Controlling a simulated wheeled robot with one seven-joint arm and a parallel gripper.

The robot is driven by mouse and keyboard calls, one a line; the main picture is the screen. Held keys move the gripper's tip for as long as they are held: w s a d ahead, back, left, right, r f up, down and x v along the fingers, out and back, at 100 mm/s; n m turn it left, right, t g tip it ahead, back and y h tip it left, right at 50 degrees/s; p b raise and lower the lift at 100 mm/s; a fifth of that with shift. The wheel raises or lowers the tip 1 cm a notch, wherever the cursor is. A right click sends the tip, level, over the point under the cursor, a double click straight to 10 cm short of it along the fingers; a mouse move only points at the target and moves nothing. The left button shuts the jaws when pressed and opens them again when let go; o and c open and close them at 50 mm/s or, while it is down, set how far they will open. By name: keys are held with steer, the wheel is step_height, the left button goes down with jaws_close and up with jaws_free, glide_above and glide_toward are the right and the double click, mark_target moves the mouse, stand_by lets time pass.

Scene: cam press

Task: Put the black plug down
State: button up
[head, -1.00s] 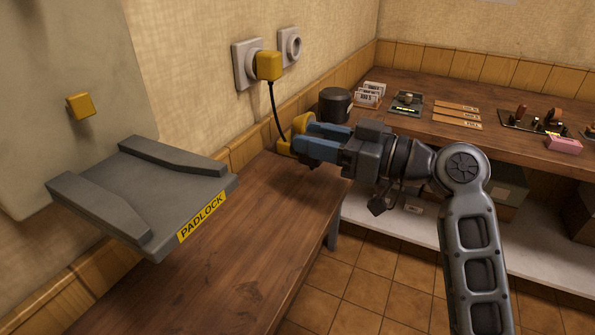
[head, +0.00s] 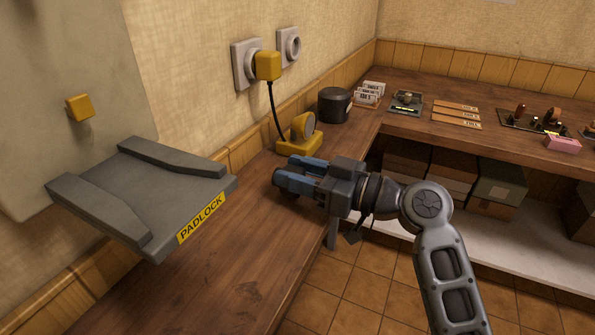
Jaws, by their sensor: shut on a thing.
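My gripper (head: 284,173) has blue fingers and is shut on the black plug (head: 289,194). The fingers hide most of the plug, and only a small dark part shows at the fingertips. The gripper is low over the brown wooden bench (head: 235,250), near the bench's right edge. I cannot tell whether the plug touches the wood.
A yellow lamp (head: 299,138) stands behind the gripper; its cord runs to a yellow plug (head: 268,65) in a wall socket. An empty socket (head: 290,46) is beside it. A black pot (head: 335,105) stands farther back. A grey PADLOCK tray (head: 150,190) is at left.

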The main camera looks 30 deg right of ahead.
steer(key=shift+f+b, duration=0.55)
steer(key=shift+b, duration=0.1)
steer(key=o, duration=1.1)
steer(key=shift+r, duration=0.15)
steer(key=shift+r+p, duration=0.65)
steer(key=shift+p, duration=0.35)
steer(key=b+v, duration=0.2)
steer(key=v, duration=1)
steer(key=shift+f, duration=0.2)
